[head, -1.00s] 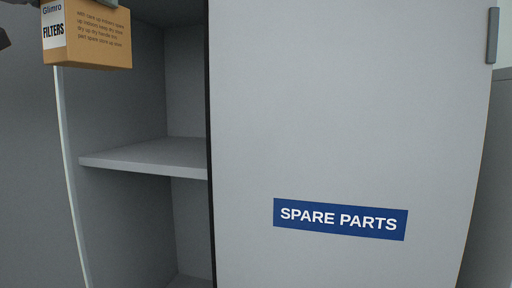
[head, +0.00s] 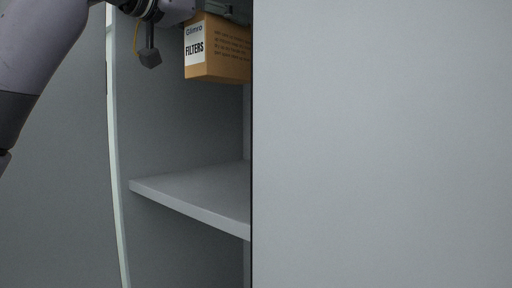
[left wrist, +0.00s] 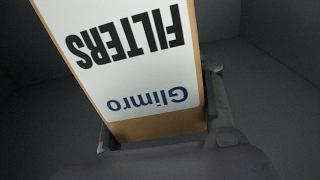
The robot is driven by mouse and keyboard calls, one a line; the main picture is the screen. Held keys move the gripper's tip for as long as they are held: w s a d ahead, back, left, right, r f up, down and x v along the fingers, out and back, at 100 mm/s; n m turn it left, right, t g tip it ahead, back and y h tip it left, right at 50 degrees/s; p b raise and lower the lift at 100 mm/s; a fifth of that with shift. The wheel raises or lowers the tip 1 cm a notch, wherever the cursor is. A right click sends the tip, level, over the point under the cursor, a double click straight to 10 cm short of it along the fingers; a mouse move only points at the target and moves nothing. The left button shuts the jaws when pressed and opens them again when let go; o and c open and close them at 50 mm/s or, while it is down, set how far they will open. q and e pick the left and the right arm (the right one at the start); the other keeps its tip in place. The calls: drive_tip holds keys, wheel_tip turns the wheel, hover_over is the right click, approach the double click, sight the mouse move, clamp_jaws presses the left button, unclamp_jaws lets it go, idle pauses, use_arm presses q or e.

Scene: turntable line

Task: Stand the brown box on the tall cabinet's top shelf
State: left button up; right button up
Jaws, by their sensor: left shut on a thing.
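The brown box (head: 217,53), with a white "Glimro FILTERS" label, hangs upright at the top of the head view, in the cabinet's open left part. My left gripper (head: 228,12) is shut on its upper part; the top frame edge cuts off part of the gripper. In the left wrist view the box (left wrist: 125,50) sits between the fingers of the gripper (left wrist: 158,115). The cabinet (head: 118,150) shows one shelf (head: 190,192), well below the box, with clear space between them. The door hides the box's right edge and the shelf's right part. My right gripper is not in view.
A grey door panel (head: 380,150) fills the right half of the head view and bounds the opening on the right. The cabinet's pale side edge (head: 115,130) bounds it on the left. The visible part of the shelf is bare.

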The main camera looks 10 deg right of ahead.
sight(229, 82)
use_arm(q)
drive_tip(key=f, duration=0.3)
drive_tip(key=w+d+f, duration=0.1)
drive_tip(key=f, duration=0.5)
drive_tip(key=shift+w+d, duration=0.2)
wheel_tip(229, 82, down, 10)
drive_tip(key=shift+s+a+f+p, duration=0.2)
drive_tip(key=shift+s+a+p, duration=0.1)
drive_tip(key=shift+d+f, duration=0.1)
drive_tip(key=shift+f, duration=0.05)
drive_tip(key=o, duration=1.4)
drive_tip(key=shift+o, duration=0.2)
